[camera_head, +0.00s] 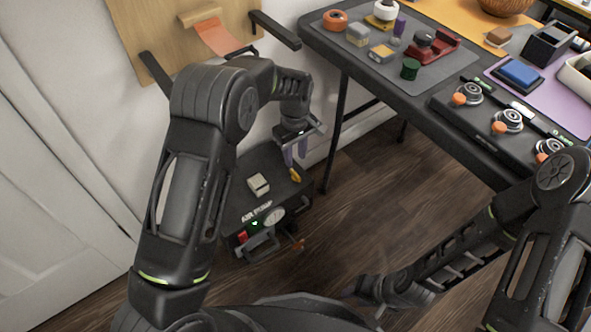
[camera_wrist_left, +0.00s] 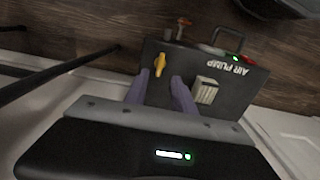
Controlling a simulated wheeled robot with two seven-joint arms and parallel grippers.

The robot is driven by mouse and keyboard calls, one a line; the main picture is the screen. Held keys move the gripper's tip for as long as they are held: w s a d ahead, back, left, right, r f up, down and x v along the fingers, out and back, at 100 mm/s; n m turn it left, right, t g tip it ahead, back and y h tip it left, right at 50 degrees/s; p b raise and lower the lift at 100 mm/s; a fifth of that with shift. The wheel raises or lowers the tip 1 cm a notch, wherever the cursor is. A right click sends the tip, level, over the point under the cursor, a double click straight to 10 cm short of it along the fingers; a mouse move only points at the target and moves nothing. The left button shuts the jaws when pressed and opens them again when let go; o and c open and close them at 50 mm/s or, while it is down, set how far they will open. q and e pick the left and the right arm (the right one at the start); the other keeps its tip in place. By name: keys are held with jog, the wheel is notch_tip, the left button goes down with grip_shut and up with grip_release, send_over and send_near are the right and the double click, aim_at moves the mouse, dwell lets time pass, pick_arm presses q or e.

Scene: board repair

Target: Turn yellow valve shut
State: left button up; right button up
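The yellow valve (camera_head: 295,175) is a small handle on top of the black air pump (camera_head: 240,200), which stands on the floor by the wall. In the left wrist view the valve (camera_wrist_left: 160,64) sits near the edge of the pump top (camera_wrist_left: 235,98). My left gripper (camera_head: 296,152) is above the pump, near the valve. Its two purple fingers (camera_wrist_left: 155,92) are apart with nothing between them, and the valve lies just beyond the fingertips, close to one of them. My right gripper (camera_head: 368,291) is low in the head view, away from the pump; its fingers are not clear.
The pump top also carries a beige block (camera_head: 258,185), with a gauge (camera_head: 273,216), a red part (camera_head: 242,237) and a handle at its front. A black table (camera_head: 432,101) with several items stands at the right; its leg (camera_head: 337,125) is near the pump. Floor right of the pump is clear.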

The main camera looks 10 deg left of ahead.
aim_at(295, 173)
pick_arm(q)
notch_tip(295, 173, down, 8)
jog(key=shift+r+b, duration=0.2)
jog(key=shift+b, duration=0.9)
jog(key=shift+c, duration=0.2)
grip_shut()
